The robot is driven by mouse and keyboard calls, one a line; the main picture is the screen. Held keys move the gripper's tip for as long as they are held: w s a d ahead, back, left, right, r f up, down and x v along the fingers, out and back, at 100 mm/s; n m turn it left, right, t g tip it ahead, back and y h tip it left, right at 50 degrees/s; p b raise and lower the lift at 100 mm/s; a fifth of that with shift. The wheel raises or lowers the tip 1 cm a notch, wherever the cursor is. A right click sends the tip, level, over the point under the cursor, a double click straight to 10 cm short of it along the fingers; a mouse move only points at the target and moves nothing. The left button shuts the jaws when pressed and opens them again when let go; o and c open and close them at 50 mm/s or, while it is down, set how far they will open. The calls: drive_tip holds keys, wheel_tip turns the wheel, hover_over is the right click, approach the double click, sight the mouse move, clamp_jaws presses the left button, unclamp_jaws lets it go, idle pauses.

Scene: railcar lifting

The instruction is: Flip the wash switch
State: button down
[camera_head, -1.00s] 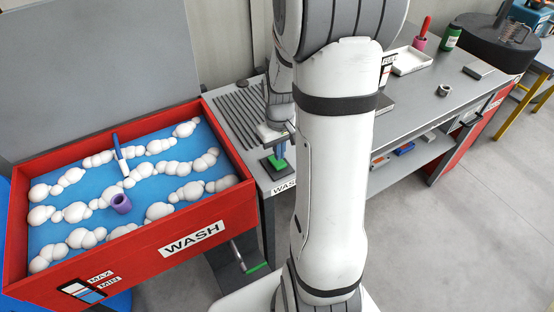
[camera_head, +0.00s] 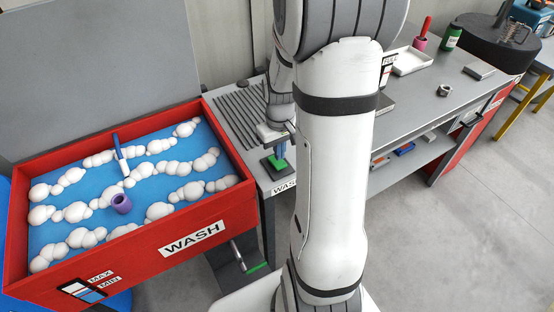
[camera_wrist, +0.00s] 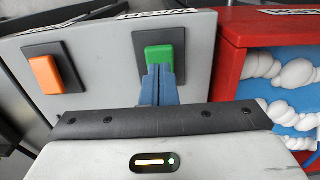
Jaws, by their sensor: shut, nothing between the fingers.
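The wash switch is a green rocker (camera_wrist: 161,56) on a dark plate, set in the grey bench top, with an upside-down label beyond it in the wrist view. In the head view its green edge (camera_head: 276,162) shows beside the "WAS…" label, partly hidden by my gripper. My gripper (camera_wrist: 158,72) has blue fingers, shut together and empty. Their tips are at the near part of the green rocker and cover some of it. I cannot tell whether they press on it. In the head view my gripper (camera_head: 281,154) points down at the switch.
An orange switch (camera_wrist: 45,75) sits left of the green one in the wrist view. The red wash tank (camera_head: 215,222), with blue water and white foam, stands close beside the bench. Rods (camera_head: 236,115) lie behind my gripper. A tray (camera_head: 412,61) stands further right.

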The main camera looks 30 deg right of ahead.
sight(280, 163)
drive_tip(key=shift+f+b, duration=1.15)
drive_tip(key=shift+f, duration=0.2)
idle(0.7)
drive_tip(key=shift+r, duration=0.1)
drive_tip(key=shift+r+p, duration=2.6)
drive_tip(key=shift+r, duration=0.9)
drive_tip(key=shift+f, duration=0.1)
drive_tip(key=s+a+r+t, duration=0.3)
drive_tip(key=s+a+r, duration=0.9)
drive_tip(key=r, duration=0.2)
drive_tip(key=shift+s, duration=0.35)
